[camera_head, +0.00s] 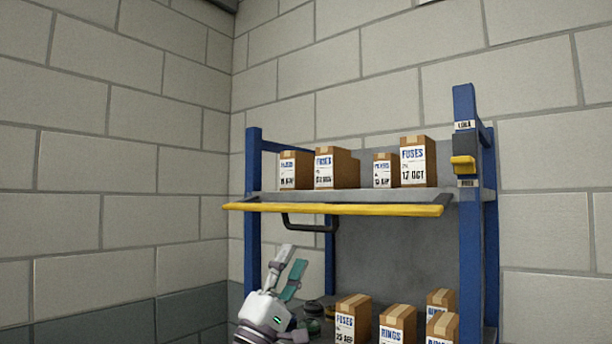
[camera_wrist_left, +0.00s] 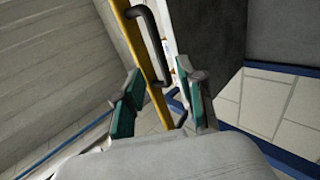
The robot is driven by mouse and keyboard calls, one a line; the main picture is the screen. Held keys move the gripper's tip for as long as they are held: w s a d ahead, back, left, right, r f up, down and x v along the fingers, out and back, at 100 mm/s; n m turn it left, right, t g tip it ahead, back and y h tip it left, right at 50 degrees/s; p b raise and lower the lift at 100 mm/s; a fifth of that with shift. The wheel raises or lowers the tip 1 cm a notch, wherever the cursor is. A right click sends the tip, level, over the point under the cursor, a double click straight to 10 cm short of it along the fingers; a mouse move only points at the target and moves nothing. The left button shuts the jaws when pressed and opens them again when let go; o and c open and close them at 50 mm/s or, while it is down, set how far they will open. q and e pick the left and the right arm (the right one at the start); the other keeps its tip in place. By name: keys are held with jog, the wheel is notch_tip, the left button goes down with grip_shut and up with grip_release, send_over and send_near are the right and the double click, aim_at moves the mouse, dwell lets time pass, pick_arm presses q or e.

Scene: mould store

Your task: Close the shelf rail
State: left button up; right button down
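The yellow shelf rail (camera_head: 345,209) runs across the front of the upper shelf in the head view, at about the height of the shelf board. A dark handle (camera_head: 310,224) hangs from its left half. A yellow latch (camera_head: 463,163) sits on the right blue post. My left gripper (camera_head: 293,262) is below the handle, fingers pointing up, open and apart from it. In the left wrist view the rail (camera_wrist_left: 142,55) and the handle (camera_wrist_left: 152,30) lie ahead of the open fingers (camera_wrist_left: 165,88), with nothing between the fingertips. My right gripper is not in view.
Several cartons of fuses (camera_head: 337,168) stand on the upper shelf (camera_head: 375,196). More cartons (camera_head: 397,325) stand on the lower level, right of my left gripper. Blue posts (camera_head: 253,190) bound the rack. A block wall (camera_head: 120,230) is to the left, with free room before it.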

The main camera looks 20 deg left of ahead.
pick_arm(q)
jog(key=v, duration=1)
jog(key=shift+s, duration=0.25)
jog(key=shift+a, duration=0.1)
jog(key=shift+c, duration=0.2)
